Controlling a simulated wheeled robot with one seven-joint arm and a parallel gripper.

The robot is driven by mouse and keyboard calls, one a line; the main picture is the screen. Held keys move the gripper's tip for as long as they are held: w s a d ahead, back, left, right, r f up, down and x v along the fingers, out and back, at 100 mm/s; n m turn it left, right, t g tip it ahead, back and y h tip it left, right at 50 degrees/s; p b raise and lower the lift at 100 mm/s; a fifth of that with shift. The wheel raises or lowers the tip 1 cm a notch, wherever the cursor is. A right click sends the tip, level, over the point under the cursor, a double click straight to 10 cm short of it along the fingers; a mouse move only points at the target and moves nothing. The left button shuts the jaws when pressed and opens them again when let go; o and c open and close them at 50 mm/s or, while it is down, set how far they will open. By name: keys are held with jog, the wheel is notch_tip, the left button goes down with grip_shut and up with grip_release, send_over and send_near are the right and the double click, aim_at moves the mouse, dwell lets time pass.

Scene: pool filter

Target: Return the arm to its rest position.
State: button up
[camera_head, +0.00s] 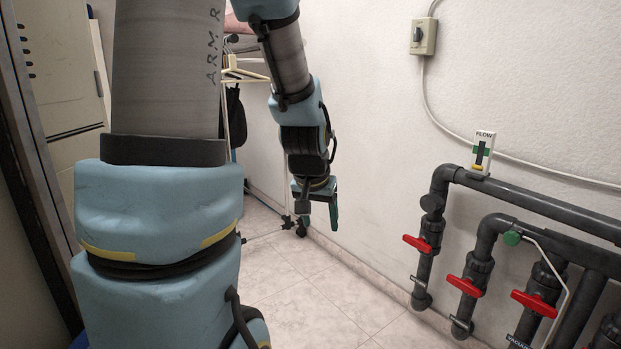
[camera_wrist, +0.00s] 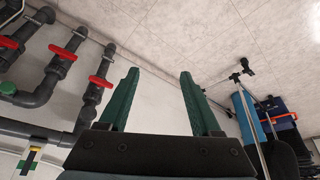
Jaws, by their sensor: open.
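My gripper (camera_head: 316,203) hangs at the end of my blue and grey arm, in the middle of the head view, pointing down above the tiled floor. In the wrist view its two green fingers (camera_wrist: 158,95) stand apart with nothing between them. The gripper is clear of the pipes and touches nothing that I can see.
Dark pipes (camera_head: 540,208) with several red-handled valves (camera_head: 417,243) run along the right wall. A flow gauge (camera_head: 482,151) sits on the top pipe, and a switch box (camera_head: 423,36) is above. Hangers (camera_head: 243,72) hang behind my arm. A metal cabinet (camera_head: 62,70) stands left. The middle floor (camera_head: 310,305) is clear.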

jog(key=s+a+f+n+g+y+p, duration=0.1)
jog(key=s+a+n+g+p, duration=0.15)
jog(key=s+a, duration=0.7)
notch_tip(320, 180, up, 25)
jog(key=p, duration=2.3)
jog(key=shift+d+f+p, duration=0.15)
jog(key=shift+d+p, duration=0.2)
jog(key=shift+o, duration=0.2)
jog(key=shift+s+g, duration=0.1)
jog(key=shift+g, duration=0.15)
